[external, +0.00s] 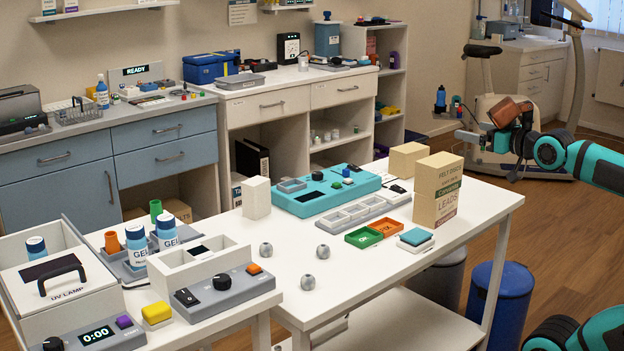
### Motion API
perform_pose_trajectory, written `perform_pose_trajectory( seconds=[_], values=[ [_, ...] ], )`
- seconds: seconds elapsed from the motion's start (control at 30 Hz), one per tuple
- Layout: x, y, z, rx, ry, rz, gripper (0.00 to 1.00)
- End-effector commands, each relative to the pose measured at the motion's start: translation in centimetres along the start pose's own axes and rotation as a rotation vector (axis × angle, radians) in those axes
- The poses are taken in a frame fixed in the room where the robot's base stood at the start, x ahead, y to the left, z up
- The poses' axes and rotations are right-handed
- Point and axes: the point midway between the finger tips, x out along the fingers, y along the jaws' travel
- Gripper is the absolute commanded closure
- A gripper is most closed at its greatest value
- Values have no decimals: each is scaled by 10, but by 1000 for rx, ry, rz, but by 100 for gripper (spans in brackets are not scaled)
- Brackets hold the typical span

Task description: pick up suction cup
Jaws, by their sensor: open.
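Three small grey rounded pieces stand apart on the white table in the external view and look like suction cups: one at the left (266,249), one at the right (323,252) and one nearer the front (308,282). I cannot tell which one is meant. My gripper (470,139) is raised in the air at the right, beyond the table's right edge and well away from these pieces. It is open, and its fingers are small and hard to make out against the exercise bike behind.
The white table (400,285) also holds a teal device (325,190), a green tray (363,238), an orange tray (384,227) and a tall labelled box (438,190). A UV lamp box (62,290) and gel bottles (136,244) crowd the left. The table's front right is clear.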

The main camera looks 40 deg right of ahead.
Motion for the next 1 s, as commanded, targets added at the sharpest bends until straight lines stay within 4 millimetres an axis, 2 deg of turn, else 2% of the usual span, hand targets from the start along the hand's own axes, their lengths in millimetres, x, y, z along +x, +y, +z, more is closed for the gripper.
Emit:
perform_pose_trajectory(
  seconds=[0.47,0.67,1.0],
  values=[
    [0,0,0,0,0,0,10],
    [0,0,0,0,0,0,44],
    [4,-2,0,10,-15,-8,44]
  ],
)
